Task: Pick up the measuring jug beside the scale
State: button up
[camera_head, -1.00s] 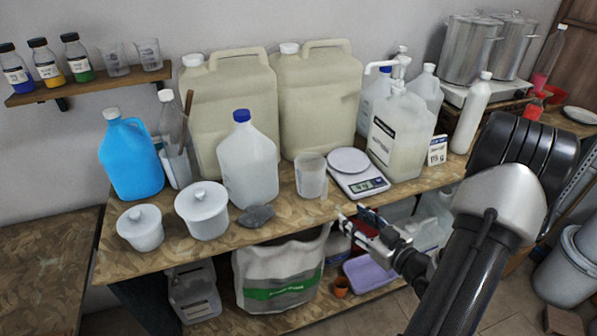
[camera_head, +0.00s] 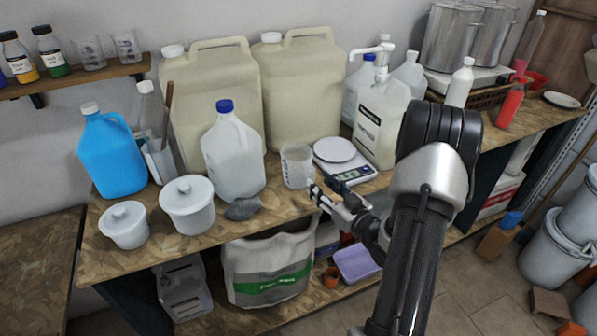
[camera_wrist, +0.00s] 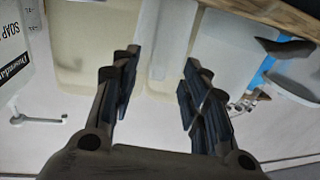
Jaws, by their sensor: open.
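The measuring jug (camera_head: 297,167) is a translucent, pale beaker-like vessel standing upright on the bench, just left of the scale (camera_head: 335,151). The scale has a round white plate and a small display. My gripper (camera_head: 317,194) is at the bench's front edge, just in front and to the right of the jug's lower part. Its jaws are open and empty. In the wrist view, the dark fingers (camera_wrist: 158,95) are spread apart, and a pale translucent shape, likely the jug (camera_wrist: 168,45), shows between them. The exact gap to it is unclear.
A blue-capped jug (camera_head: 233,153) and a grey scoop-like lump (camera_head: 242,209) are left of the measuring jug. Beige drums (camera_head: 302,90) stand behind it. A pump dispenser (camera_head: 381,120) stands right of the scale. White lidded pots (camera_head: 188,207) occupy the left front.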

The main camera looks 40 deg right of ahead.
aim_at(313, 177)
jog(key=w+b, duration=0.1)
jog(key=w, duration=0.4)
jog(key=shift+w+d+f, duration=0.1)
jog(key=shift+d, duration=0.05)
jog(key=shift+c, duration=0.2)
grip_shut()
